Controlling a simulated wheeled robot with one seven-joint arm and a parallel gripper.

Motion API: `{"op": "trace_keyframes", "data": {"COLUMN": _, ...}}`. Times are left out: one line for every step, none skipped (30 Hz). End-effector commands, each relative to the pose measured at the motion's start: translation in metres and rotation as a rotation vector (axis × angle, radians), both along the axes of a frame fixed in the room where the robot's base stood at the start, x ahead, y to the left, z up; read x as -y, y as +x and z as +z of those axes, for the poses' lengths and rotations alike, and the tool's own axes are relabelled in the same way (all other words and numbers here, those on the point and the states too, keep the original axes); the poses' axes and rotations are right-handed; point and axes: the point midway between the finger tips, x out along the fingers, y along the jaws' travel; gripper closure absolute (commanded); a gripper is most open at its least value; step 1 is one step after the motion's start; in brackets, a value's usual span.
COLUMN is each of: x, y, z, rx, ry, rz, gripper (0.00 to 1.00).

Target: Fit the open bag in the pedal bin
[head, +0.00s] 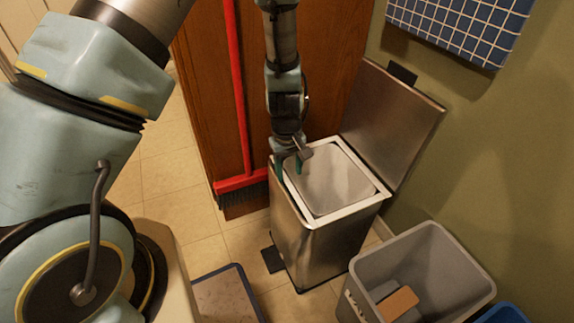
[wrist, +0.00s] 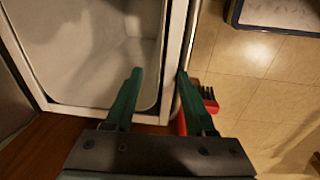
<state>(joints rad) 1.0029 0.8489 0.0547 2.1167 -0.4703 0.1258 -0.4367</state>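The steel pedal bin (head: 318,245) stands on the tiled floor with its lid (head: 395,122) raised at the back right. A pale lining with a white rim (head: 350,208) fills its mouth; I cannot tell whether it is the bag or an inner bucket. The wrist view shows its smooth whitish inside (wrist: 95,60). My gripper (head: 289,168) is at the bin's back left corner, pointing down. In the wrist view its green fingers (wrist: 159,72) are apart, one over the opening and one outside, with the rim between them. Whether they touch the rim is unclear.
A red broom (head: 240,100) leans on the wooden panel close behind my gripper. A grey open bin (head: 425,255) holding a brown block stands at front right, with a blue container (head: 505,314) beside it. A dark-edged tray (head: 225,295) lies at front left.

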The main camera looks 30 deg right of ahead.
Motion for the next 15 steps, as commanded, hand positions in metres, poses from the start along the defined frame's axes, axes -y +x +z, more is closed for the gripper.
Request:
{"op": "trace_keyframes", "data": {"x": -0.013, "y": -0.010, "z": -0.012, "rx": -0.017, "ry": 0.023, "rz": -0.003, "gripper": 0.45}}
{"op": "trace_keyframes", "data": {"x": -0.014, "y": -0.010, "z": -0.003, "rx": -0.016, "ry": 0.018, "rz": -0.003, "gripper": 0.45}}
{"op": "trace_keyframes", "data": {"x": -0.016, "y": -0.010, "z": 0.010, "rx": -0.013, "ry": 0.009, "rz": -0.003, "gripper": 0.45}}
{"op": "trace_keyframes", "data": {"x": -0.018, "y": -0.010, "z": 0.019, "rx": -0.011, "ry": 0.003, "rz": -0.002, "gripper": 0.45}}
{"op": "trace_keyframes", "data": {"x": -0.019, "y": -0.010, "z": 0.029, "rx": -0.009, "ry": -0.001, "rz": -0.002, "gripper": 0.45}}
{"op": "trace_keyframes", "data": {"x": -0.020, "y": -0.010, "z": 0.041, "rx": -0.006, "ry": -0.010, "rz": -0.002, "gripper": 0.45}}
{"op": "trace_keyframes", "data": {"x": -0.020, "y": -0.010, "z": 0.050, "rx": -0.002, "ry": -0.015, "rz": -0.002, "gripper": 0.45}}
{"op": "trace_keyframes", "data": {"x": -0.021, "y": -0.010, "z": 0.059, "rx": 0.000, "ry": -0.019, "rz": -0.002, "gripper": 0.45}}
{"op": "trace_keyframes", "data": {"x": -0.021, "y": -0.010, "z": 0.069, "rx": 0.003, "ry": -0.023, "rz": -0.001, "gripper": 0.45}}
{"op": "trace_keyframes", "data": {"x": -0.021, "y": -0.010, "z": 0.077, "rx": 0.004, "ry": -0.027, "rz": -0.001, "gripper": 0.45}}
{"op": "trace_keyframes", "data": {"x": -0.021, "y": -0.011, "z": 0.083, "rx": 0.006, "ry": -0.030, "rz": -0.001, "gripper": 0.45}}
{"op": "trace_keyframes", "data": {"x": -0.022, "y": -0.011, "z": 0.091, "rx": 0.009, "ry": -0.034, "rz": -0.001, "gripper": 0.45}}
{"op": "trace_keyframes", "data": {"x": -0.022, "y": -0.011, "z": 0.096, "rx": 0.011, "ry": -0.036, "rz": 0.000, "gripper": 0.45}}
{"op": "trace_keyframes", "data": {"x": -0.022, "y": -0.011, "z": 0.101, "rx": 0.012, "ry": -0.038, "rz": 0.000, "gripper": 0.45}}
{"op": "trace_keyframes", "data": {"x": -0.022, "y": -0.011, "z": 0.107, "rx": 0.013, "ry": -0.040, "rz": -0.001, "gripper": 0.45}}
